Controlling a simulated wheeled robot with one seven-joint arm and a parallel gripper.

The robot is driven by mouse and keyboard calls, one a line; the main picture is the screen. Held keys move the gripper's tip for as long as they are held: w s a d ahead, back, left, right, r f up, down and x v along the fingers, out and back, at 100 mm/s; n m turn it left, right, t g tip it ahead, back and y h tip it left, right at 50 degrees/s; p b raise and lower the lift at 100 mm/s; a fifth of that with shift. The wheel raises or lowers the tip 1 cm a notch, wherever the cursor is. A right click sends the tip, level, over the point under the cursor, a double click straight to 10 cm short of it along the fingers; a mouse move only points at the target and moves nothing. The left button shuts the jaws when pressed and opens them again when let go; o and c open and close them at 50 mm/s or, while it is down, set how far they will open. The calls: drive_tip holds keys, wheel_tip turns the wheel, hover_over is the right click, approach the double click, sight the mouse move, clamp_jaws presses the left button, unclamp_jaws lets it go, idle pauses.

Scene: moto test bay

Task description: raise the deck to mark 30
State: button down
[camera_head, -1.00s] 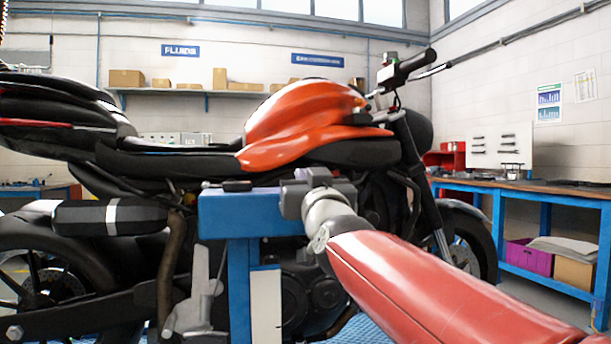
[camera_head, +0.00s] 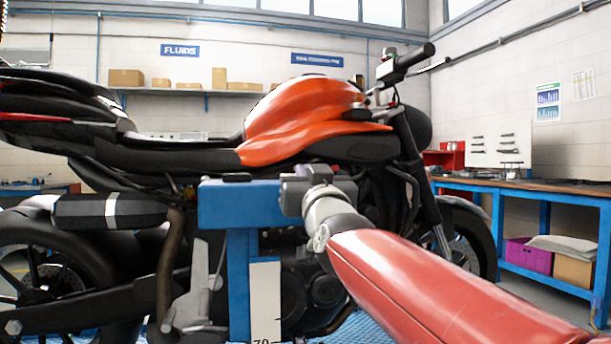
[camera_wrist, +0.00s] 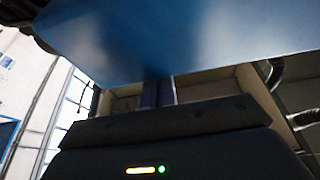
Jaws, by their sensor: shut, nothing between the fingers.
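The motorcycle with its orange tank (camera_head: 310,118) stands side-on across the head view. The deck beneath it is mostly hidden; a blue patterned surface (camera_head: 360,333) shows low in the picture. In front of the bike, a blue post with a wide blue head (camera_head: 240,207) carries a white scale plate (camera_head: 264,295). A number that looks like 70 is cut by the bottom edge; no pointer is clear. My gripper is at the right end of the blue head, its fingertips hidden there. In the wrist view its fingers (camera_wrist: 158,92) are shut and empty, close to a broad blue surface (camera_wrist: 190,35); contact cannot be told.
A small dark item (camera_head: 237,178) lies on top of the blue head. A blue workbench (camera_head: 550,235) with a purple bin (camera_head: 528,257) stands at the right. A wall shelf (camera_head: 215,90) holds several boxes. My red arm crosses the lower right.

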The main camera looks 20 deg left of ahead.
drive_tip(key=shift+s+d+r+p, duration=0.1)
drive_tip(key=shift+r+p, duration=0.55)
drive_tip(key=shift+r, duration=0.3)
drive_tip(key=shift+s+d+r+p, duration=0.1)
drive_tip(key=shift+r+p, duration=0.5)
drive_tip(key=shift+r, duration=0.3)
drive_tip(key=b+v, duration=0.2)
drive_tip(key=v, duration=0.7)
drive_tip(key=shift+s+b, duration=0.25)
drive_tip(key=shift+b, duration=0.1)
drive_tip(key=shift+d, duration=0.15)
